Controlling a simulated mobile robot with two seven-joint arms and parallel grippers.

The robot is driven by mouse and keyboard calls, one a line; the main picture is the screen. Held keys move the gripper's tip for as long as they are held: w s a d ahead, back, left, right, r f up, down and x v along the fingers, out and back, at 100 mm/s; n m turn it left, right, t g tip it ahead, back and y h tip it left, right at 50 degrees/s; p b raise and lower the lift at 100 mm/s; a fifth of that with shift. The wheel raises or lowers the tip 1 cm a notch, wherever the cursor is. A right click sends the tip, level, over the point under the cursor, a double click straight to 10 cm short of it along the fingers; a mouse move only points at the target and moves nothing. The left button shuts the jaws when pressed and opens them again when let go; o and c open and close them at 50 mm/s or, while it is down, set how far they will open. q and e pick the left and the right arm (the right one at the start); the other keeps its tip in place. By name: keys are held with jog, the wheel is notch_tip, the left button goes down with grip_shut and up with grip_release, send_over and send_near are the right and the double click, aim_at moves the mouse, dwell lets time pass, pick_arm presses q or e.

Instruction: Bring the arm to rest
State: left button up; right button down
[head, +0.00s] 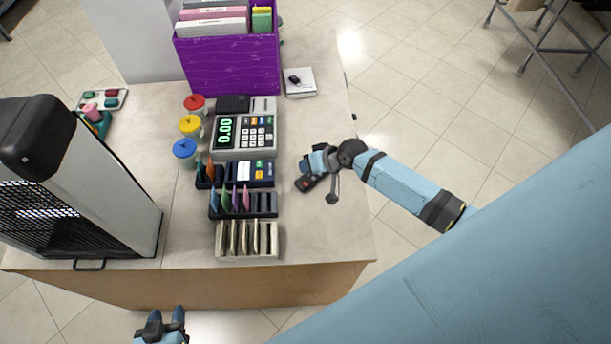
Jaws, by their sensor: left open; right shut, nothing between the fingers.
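My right arm reaches in from the right, and its gripper (318,168) is at the right part of the counter (345,235). The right gripper is small in the view; its fingers look closed, with nothing seen held between them. A dark handheld device (306,184) lies on the counter right beside the gripper; whether they touch I cannot tell. My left gripper (166,322) is at the bottom edge, in front of the counter and clear of it. Its two fingers are apart and empty.
A cash register (246,134) stands mid-counter, with slotted card racks (247,240) in front. Red, yellow and blue lidded cups (185,150) stand left of it. A purple file box (228,65) is behind, a black-and-white machine (110,185) at left.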

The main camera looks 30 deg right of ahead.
dwell(0.3)
jog(key=shift+n+t+h, duration=0.5)
jog(key=shift+n+t, duration=0.1)
jog(key=s+a, duration=0.1)
jog(key=s, duration=0.1)
jog(key=s+a+f, duration=0.1)
jog(key=s, duration=0.2)
jog(key=s+a+f, duration=0.1)
jog(key=s, duration=0.2)
jog(key=shift+a+f, duration=0.1)
jog(key=shift+a, duration=0.3)
jog(key=s+a+r+n+t+h, duration=0.2)
jog(key=s+r, duration=0.1)
jog(key=s, duration=0.9)
jog(key=shift+s+n+t, duration=0.35)
jog(key=shift+n+t, duration=0.05)
jog(key=shift+a, duration=0.2)
